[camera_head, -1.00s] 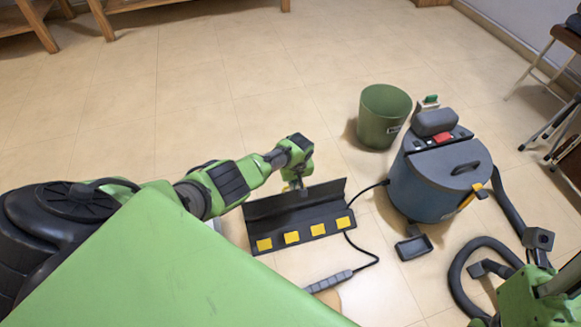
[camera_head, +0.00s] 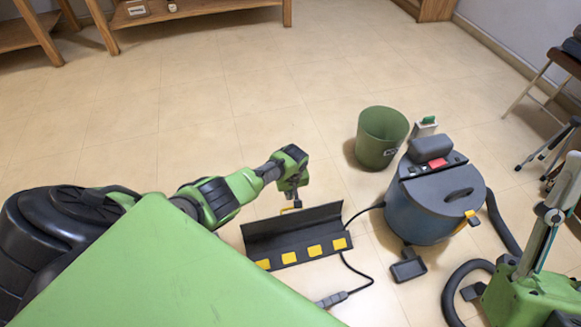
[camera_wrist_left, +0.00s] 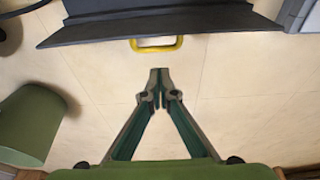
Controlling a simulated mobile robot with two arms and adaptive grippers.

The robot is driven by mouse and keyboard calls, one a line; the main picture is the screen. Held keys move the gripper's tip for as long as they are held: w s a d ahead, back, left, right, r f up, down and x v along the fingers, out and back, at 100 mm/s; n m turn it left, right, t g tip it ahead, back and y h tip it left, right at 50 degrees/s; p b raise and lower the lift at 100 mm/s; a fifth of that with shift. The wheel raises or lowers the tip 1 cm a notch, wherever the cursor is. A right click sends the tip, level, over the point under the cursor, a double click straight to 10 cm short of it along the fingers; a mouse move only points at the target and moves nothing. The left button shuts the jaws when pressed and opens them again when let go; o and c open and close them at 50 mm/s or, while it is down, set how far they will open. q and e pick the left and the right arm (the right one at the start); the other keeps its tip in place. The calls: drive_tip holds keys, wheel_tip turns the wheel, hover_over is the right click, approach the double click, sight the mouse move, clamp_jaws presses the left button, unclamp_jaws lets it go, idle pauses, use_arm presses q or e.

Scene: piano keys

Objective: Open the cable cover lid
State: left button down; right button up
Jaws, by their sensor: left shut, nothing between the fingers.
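The cable cover is a long dark tray (camera_head: 302,254) with a row of yellow squares, on the floor. Its dark lid (camera_head: 292,226) stands raised along the far side, clear of the squares. A yellow handle (camera_head: 288,210) shows at the lid's far edge; it also shows in the left wrist view (camera_wrist_left: 157,44) below the dark panel (camera_wrist_left: 205,22). My left gripper (camera_head: 296,202) is on the far side of the lid. In the wrist view its fingertips (camera_wrist_left: 160,74) are together, empty and apart from the handle. My right gripper does not clearly show.
A blue vacuum cleaner (camera_head: 428,212) with a dark hose stands right of the cover. A green bin (camera_head: 381,138) is behind it. A cable runs from the cover to a grey power strip (camera_head: 332,299). The floor behind the cover is clear.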

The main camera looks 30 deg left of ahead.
drive_tip(key=w+f+g+h+p, duration=0.1)
drive_tip(key=w+f+g, duration=0.3)
drive_tip(key=f, duration=0.3)
drive_tip(key=w+f+g+h+p, duration=0.2)
drive_tip(key=w+f+g, duration=0.3)
drive_tip(key=f, duration=0.3)
drive_tip(key=shift+w+a+f+g, duration=0.15)
drive_tip(key=shift+a+g, duration=0.1)
drive_tip(key=shift+g, duration=0.05)
